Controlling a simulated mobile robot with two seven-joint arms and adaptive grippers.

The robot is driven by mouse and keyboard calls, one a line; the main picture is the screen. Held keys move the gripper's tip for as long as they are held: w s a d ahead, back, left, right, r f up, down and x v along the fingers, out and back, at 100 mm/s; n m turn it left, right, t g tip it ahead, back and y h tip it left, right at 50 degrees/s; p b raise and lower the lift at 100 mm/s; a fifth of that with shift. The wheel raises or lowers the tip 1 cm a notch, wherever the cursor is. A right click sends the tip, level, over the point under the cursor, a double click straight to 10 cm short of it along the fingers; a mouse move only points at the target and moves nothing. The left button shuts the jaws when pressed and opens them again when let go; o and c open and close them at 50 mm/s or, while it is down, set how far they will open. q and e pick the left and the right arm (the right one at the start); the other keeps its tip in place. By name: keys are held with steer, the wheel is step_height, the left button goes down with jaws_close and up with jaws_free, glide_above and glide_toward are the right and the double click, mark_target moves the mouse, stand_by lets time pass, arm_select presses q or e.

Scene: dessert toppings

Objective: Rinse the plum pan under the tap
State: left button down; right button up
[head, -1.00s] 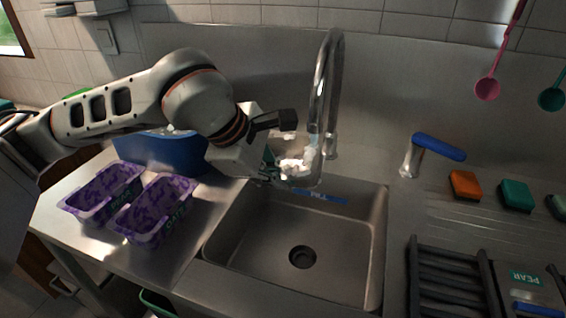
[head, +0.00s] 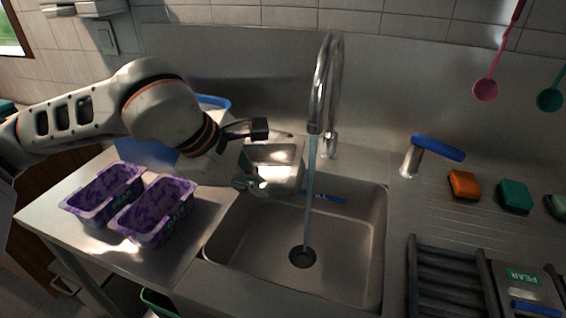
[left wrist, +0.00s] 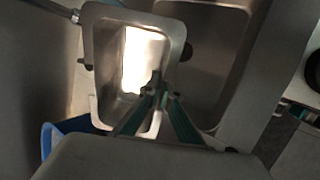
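A shiny metal pan (head: 275,157) is at the back left of the sink, held up and left of the water stream. No name on it can be read. Water (head: 309,190) runs from the tap (head: 322,85) straight down to the drain, clear of the pan. My left gripper (head: 254,187) is at the pan's near-left side. In the left wrist view the pan (left wrist: 92,60) is open towards the camera, with a bright patch inside. The fingertips (left wrist: 155,92) come together at its rim. My right gripper is not in view.
Two purple tubs (head: 150,222) stand on the counter left of the sink (head: 260,245). A blue bin (head: 140,157) is behind my left arm. Right are a blue-handled lever (head: 437,147), sponges (head: 463,185), a dark rack (head: 445,275) and a pan labelled PEAR (head: 530,285).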

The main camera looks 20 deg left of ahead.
arm_select(q)
steer(key=s+a, duration=0.2)
steer(key=s, duration=0.1)
stand_by(0.4)
